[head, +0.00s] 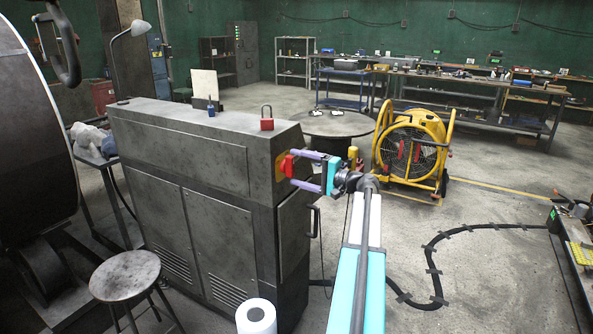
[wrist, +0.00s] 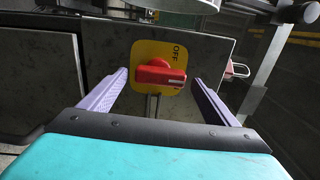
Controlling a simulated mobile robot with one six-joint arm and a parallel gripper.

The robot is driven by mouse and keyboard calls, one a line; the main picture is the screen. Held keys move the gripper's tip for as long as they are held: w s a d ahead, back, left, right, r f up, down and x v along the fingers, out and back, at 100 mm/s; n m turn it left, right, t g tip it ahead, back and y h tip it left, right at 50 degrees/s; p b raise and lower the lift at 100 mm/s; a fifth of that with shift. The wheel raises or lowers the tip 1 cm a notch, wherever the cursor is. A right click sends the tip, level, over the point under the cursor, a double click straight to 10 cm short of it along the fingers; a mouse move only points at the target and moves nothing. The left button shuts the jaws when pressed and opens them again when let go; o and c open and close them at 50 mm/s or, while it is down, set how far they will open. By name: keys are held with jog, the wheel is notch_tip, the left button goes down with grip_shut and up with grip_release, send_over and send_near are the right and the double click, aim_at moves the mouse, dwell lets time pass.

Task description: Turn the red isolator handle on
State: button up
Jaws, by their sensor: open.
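The red isolator handle (head: 286,165) sits on a yellow plate on the end face of the grey metal cabinet (head: 190,150). In the wrist view the red handle (wrist: 158,73) lies nearly crosswise on the yellow plate (wrist: 146,52), with the word OFF at the plate's upper right. My gripper (head: 293,168) is open in front of the plate. In the wrist view its two lilac fingers (wrist: 160,80) stand left and right of the handle, with a gap on each side. I cannot tell how far the fingertips are from the plate.
A red padlock (head: 267,124) and a small blue item (head: 211,108) stand on the cabinet top. A door handle (head: 314,221) juts from the cabinet's end face below. A stool (head: 125,275) is at front left.

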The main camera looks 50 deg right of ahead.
jog(key=b+v, duration=0.2)
jog(key=v, duration=1.1)
jog(key=shift+w+a+f, duration=0.1)
